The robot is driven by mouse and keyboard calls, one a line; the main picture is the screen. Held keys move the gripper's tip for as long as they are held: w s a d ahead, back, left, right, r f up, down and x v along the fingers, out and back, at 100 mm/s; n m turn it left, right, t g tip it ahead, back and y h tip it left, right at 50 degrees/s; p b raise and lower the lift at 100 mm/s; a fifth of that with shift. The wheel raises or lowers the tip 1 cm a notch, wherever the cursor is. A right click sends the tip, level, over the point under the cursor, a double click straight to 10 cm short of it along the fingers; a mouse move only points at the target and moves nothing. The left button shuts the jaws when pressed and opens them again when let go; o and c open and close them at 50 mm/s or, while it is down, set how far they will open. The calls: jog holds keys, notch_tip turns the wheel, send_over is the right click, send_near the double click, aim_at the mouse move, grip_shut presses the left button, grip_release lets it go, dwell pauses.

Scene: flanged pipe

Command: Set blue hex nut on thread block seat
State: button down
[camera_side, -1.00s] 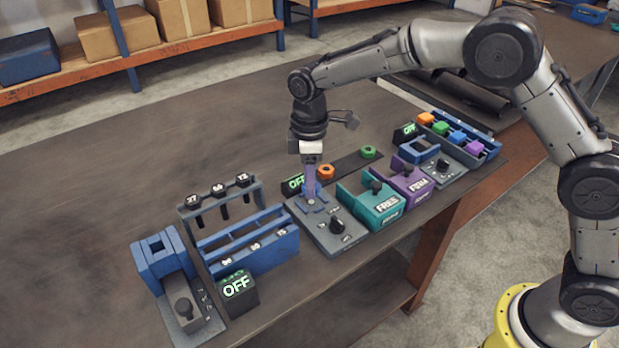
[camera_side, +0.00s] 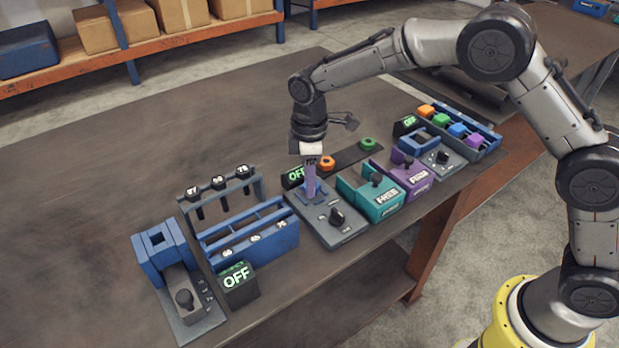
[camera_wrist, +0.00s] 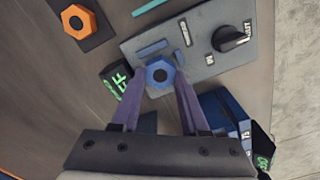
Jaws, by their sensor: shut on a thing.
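The blue hex nut (camera_wrist: 160,74) with a dark hole shows in the wrist view between the two purple fingers of my gripper (camera_wrist: 161,76). The fingers are shut on its sides. The nut is over the near end of the grey thread block (camera_wrist: 186,57), close to short blue bars (camera_wrist: 152,50). Whether it touches the block cannot be told. In the side view my gripper (camera_side: 311,194) points down at the blue-barred end of the grey block (camera_side: 336,232). The fingers hide the nut and most of the seat there.
A black knob (camera_side: 337,216) stands on the same block. An orange nut (camera_side: 327,163) and a green nut (camera_side: 368,144) lie on a dark strip behind. A teal fixture (camera_side: 383,205) is to the right, a blue rack (camera_side: 262,246) to the left. The table's back left is clear.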

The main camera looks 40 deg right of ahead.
jog(key=shift+f, duration=0.45)
dwell(0.4)
jog(key=shift+c, duration=0.6)
grip_release()
jog(key=shift+o, duration=0.6)
jog(key=shift+w+d, duration=0.1)
notch_tip(320, 180, up, 2)
jog(key=shift+w, duration=0.15)
jog(key=shift+s+r, duration=0.15)
jog(key=shift+r, duration=1.1)
jog(key=shift+s+r, duration=0.1)
jog(key=shift+r, duration=1.15)
